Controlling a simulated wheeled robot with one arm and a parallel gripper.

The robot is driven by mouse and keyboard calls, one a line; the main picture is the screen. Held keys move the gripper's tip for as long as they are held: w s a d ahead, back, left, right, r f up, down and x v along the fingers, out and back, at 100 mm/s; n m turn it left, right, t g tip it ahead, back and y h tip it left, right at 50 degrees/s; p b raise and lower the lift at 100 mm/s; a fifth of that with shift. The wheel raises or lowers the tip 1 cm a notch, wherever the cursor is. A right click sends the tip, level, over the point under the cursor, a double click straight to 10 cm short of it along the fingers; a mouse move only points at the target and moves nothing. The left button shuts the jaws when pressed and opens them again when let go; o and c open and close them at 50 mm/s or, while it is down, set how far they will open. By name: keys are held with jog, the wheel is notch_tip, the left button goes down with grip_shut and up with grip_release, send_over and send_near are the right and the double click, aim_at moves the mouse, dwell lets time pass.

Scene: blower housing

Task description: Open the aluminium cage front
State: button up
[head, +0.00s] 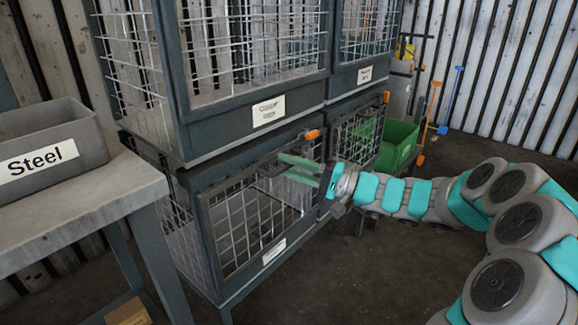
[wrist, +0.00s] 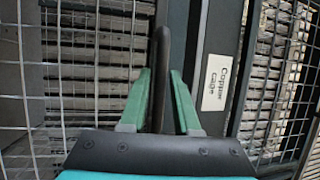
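The cage fronts are dark frames with wire mesh, stacked in two rows. The lower left cage front (head: 233,267) carries a white label (head: 274,251) too small to read, so I cannot tell if it is the aluminium cage. An orange latch piece (head: 312,134) sits at its top right. My gripper (head: 283,167) is at its upper right part. In the wrist view, the green fingers (wrist: 161,72) lie on either side of a dark bar (wrist: 161,50). I cannot tell whether they press on it. A label beside them reads "Copper cage" (wrist: 215,83); in the head view that label (head: 268,111) seems to be on the upper left cage.
A grey bench (head: 85,205) with a grey bin marked "Steel" (head: 50,150) stands at left. A green crate (head: 397,143) shows behind the cages at right. My arm reaches in from the right. Open floor (head: 340,265) lies in front of the cages.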

grip_shut()
dwell(1.1)
